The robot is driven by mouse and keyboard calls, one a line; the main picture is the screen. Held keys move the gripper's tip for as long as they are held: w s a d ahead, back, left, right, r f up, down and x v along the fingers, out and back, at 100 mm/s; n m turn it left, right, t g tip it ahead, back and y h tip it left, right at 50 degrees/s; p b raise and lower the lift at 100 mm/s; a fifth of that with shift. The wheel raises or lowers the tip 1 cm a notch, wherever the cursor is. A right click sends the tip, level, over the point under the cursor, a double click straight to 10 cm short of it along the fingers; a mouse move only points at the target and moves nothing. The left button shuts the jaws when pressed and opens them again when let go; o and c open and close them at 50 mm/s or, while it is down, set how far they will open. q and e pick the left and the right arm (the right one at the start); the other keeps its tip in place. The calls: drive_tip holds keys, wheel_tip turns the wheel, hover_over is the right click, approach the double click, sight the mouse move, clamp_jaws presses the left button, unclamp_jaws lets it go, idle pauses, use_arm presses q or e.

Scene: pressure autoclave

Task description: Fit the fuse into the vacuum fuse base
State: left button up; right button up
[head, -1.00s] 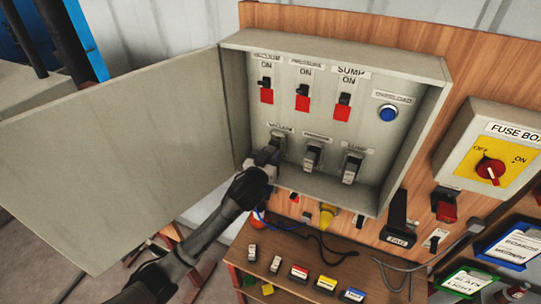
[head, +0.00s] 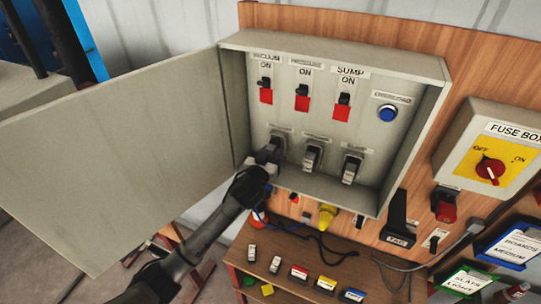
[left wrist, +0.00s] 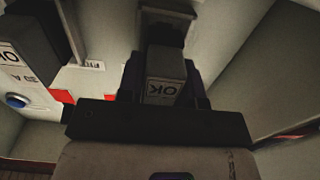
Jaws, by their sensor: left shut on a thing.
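My left gripper (head: 264,160) reaches into the open grey control box, at the leftmost of three fuse bases in the lower row. In the left wrist view my gripper (left wrist: 165,85) is shut on the fuse (left wrist: 166,75), a grey block with an "OK" label. The fuse is in line with and against the vacuum fuse base (head: 279,143); I cannot tell how deep it sits. The base also shows behind the fuse in the left wrist view (left wrist: 167,25). My right gripper does not show.
Two other bases hold fuses (head: 312,155) (head: 351,168) to the right. The box door (head: 120,155) stands open on the left. Red switches (head: 302,103) are above. A wooden shelf (head: 330,272) below holds several small blocks. The fuse box (head: 492,160) is at right.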

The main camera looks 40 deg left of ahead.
use_arm(q)
drive_tip(key=shift+x, duration=0.8)
drive_tip(key=o, duration=1.1)
drive_tip(key=b+v, duration=0.2)
drive_tip(key=v, duration=1.2)
drive_tip(key=shift+w, duration=0.1)
